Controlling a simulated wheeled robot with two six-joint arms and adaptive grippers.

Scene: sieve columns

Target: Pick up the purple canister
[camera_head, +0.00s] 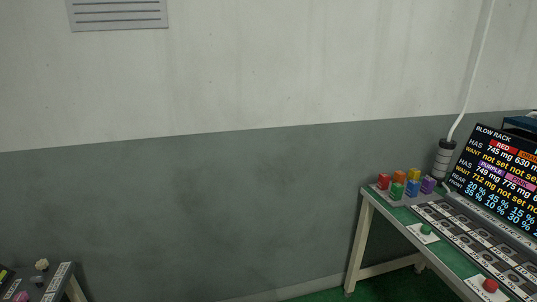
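The purple canister (428,184) is small and stands upright at the right end of a cluster of coloured canisters. The cluster sits on the far left corner of a green-topped bench (452,257) at the right. Neither of my grippers shows in the head view, and nothing is seen holding the purple canister.
Red (383,181), orange, yellow, green and blue (412,188) canisters crowd beside the purple one. A dark screen (497,172) and a hanging cable with a grey cylinder (443,158) stand behind. Green (426,229) and red (490,285) buttons sit on the bench. Another table (62,283) shows at lower left.

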